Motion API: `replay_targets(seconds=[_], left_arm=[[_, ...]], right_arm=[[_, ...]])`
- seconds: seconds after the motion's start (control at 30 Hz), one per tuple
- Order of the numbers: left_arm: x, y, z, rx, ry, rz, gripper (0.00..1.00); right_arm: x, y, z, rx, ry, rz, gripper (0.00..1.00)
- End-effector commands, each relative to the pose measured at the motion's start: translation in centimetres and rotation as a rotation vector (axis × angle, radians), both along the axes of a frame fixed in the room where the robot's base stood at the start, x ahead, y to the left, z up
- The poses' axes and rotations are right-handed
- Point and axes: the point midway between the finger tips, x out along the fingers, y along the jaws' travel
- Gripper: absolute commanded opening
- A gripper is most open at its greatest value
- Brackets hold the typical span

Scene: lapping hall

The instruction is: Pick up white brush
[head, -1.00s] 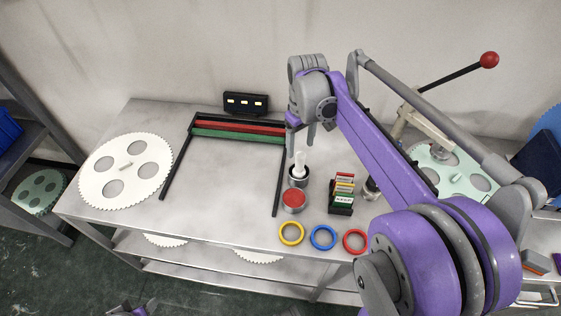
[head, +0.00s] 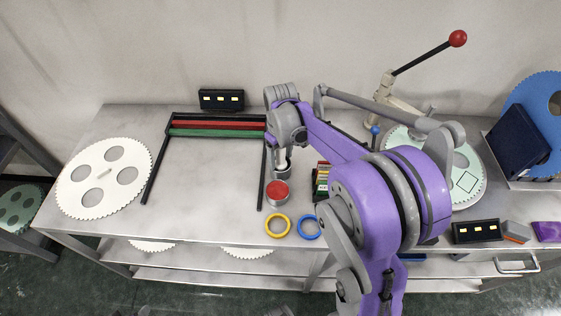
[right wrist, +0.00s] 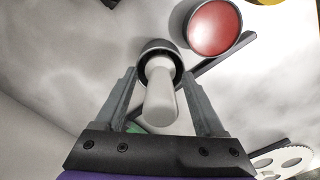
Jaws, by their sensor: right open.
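The white brush (right wrist: 160,95) stands handle-up in a small round metal cup (right wrist: 157,50). In the head view only a bit of the brush (head: 283,160) shows beneath my right gripper, above the cup (head: 284,174). My right gripper (right wrist: 164,85) is open, with one finger on each side of the white handle. A gap shows beside the handle on both sides in the right wrist view. In the head view the purple arm and grey wrist hide most of the right gripper (head: 280,150). My left gripper is not in view.
A red-topped tin (head: 277,192) stands just in front of the cup. Yellow (head: 277,225) and blue (head: 309,227) rings lie near the front edge. A black frame (head: 153,172) and a white toothed disc (head: 103,178) are left. A red-knobbed lever (head: 457,39) rises behind right.

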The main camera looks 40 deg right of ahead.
Motion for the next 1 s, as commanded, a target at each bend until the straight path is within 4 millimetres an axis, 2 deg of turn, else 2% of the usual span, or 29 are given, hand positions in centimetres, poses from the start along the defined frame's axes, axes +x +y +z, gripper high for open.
replay_targets(seconds=[0.17,0.57,0.87,1.0], left_arm=[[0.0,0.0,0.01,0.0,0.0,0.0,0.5],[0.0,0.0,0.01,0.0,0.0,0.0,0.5],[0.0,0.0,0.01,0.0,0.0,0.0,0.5],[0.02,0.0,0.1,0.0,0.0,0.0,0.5]], right_arm=[[0.0,0.01,-0.01,0.0,0.0,0.0,0.71],[0.0,0.01,0.02,0.0,0.0,0.0,0.01],[0.0,0.01,0.04,0.0,0.0,0.0,0.0],[0.0,0.01,0.88,0.0,0.0,0.0,0.0]])
